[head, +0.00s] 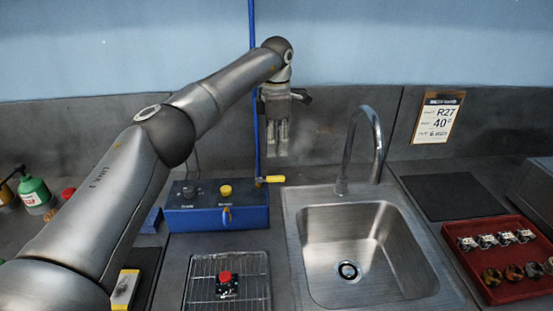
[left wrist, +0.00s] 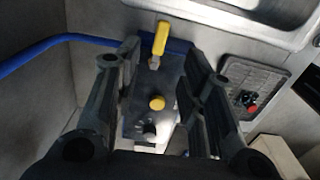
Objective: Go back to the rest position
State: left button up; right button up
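My left gripper (head: 278,152) hangs fingers-down at the end of my left arm, in front of the back wall and above the blue control box (head: 217,207). In the left wrist view the two dark fingers of this gripper (left wrist: 160,62) are spread apart with nothing held between them. The box with its yellow button (left wrist: 157,103) and the yellow lever handle (left wrist: 174,33) show beyond the gap between the fingers. The lever handle (head: 270,179) also shows in the head view, just below the fingertips and apart from them. My right gripper is in neither view.
A blue pipe (head: 252,80) runs up the wall beside the gripper. A steel sink (head: 318,275) with a tall faucet (head: 378,140) is to the right. A wire rack (head: 257,281) carries a small red-topped part (head: 226,283). A red tray (head: 470,228) holds several parts. Bottles (head: 35,192) stand left.

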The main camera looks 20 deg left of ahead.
pick_arm(q)
notch_tip(320, 180, up, 2)
jog(key=shift+r, duration=0.1)
dwell(0.4)
